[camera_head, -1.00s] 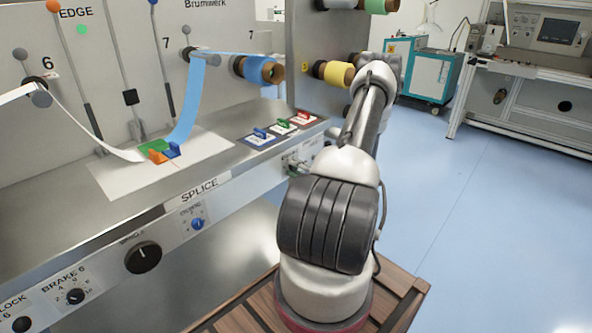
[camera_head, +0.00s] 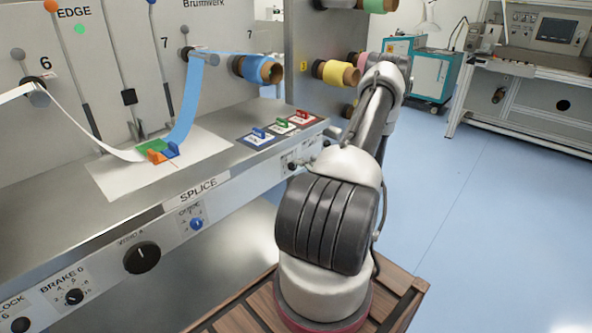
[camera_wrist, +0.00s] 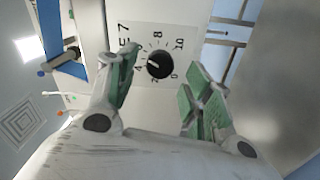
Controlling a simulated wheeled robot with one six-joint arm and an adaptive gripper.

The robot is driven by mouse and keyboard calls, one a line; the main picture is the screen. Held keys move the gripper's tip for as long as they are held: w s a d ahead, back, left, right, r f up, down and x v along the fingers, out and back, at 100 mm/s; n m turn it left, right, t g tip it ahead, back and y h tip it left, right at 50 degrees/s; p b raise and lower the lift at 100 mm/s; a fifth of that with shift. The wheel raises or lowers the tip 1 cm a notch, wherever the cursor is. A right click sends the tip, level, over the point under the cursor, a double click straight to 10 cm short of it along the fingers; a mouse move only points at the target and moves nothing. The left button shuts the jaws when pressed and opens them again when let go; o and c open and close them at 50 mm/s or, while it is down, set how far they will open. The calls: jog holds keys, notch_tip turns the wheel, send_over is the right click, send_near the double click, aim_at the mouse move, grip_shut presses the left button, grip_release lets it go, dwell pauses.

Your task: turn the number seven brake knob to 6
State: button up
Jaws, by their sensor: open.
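In the wrist view, the number seven brake knob (camera_wrist: 158,65) is a round black knob on a white scale plate with black numbers and the label end "E 7". A pale mark shows on the knob, but its exact reading is too small to tell. My gripper (camera_wrist: 162,84) is open, with green-padded fingers on either side of the knob in the picture. The knob lies in the gap, near the left finger; I see no contact. In the head view, my arm hides the gripper and this knob.
The similar brake 6 knob (camera_head: 74,297) and a larger black knob (camera_head: 142,257) sit on the panel front at left. The splice table (camera_head: 112,184) carries blue and white webs. Blue floor (camera_head: 480,210) is clear at right.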

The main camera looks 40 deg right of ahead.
jog(key=s, duration=0.9)
jog(key=shift+s+d, duration=0.15)
jog(key=shift+d, duration=0.2)
